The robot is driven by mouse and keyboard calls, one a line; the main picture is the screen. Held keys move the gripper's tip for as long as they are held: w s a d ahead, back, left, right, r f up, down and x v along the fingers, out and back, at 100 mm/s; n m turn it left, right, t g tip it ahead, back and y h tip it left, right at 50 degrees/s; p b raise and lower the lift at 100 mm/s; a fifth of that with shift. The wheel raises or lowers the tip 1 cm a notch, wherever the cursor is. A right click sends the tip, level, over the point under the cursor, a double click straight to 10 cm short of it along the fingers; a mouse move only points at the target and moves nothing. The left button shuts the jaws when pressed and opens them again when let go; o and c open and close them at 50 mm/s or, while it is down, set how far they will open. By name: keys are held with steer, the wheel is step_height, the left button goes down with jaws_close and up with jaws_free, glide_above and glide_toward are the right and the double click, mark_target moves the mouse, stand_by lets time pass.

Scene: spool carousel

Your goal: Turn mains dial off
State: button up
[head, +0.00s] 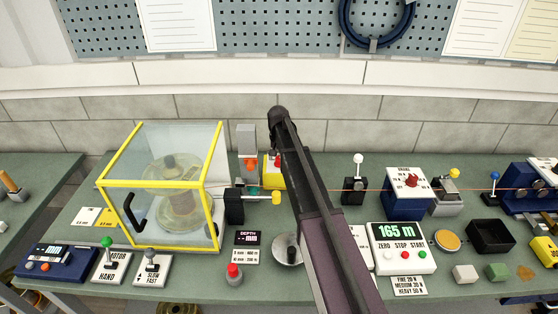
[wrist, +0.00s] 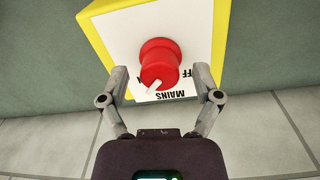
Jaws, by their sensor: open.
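The mains dial (wrist: 158,64) is a red round knob on a white plate (wrist: 120,35) of a yellow box (wrist: 88,30). In the wrist view its white pointer (wrist: 153,88) points to the lower left. The upside-down word MAINS is below the knob, and part of OFF shows at its right; other lettering is hidden by the knob. My gripper (wrist: 160,80) is open, with one finger on each side of the dial and gaps between. In the head view the yellow box (head: 267,172) is partly hidden behind my arm, and my fingers cannot be made out.
A yellow-framed clear guard (head: 211,190) over a spool stands left of the box. A black block with a yellow-tipped lever (head: 234,207) is in front. To the right are a white-knobbed lever (head: 354,185), a brake box (head: 405,205) and a counter (head: 402,262).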

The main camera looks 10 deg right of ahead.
jaws_close()
stand_by(0.3)
steer(key=shift+n, duration=0.4)
steer(key=n, duration=0.3)
steer(key=shift+n, duration=0.3)
steer(key=n, duration=0.4)
steer(key=shift+n, duration=0.3)
steer(key=n, duration=0.8)
steer(key=shift+s+n, duration=0.1)
steer(key=shift+n, duration=0.3)
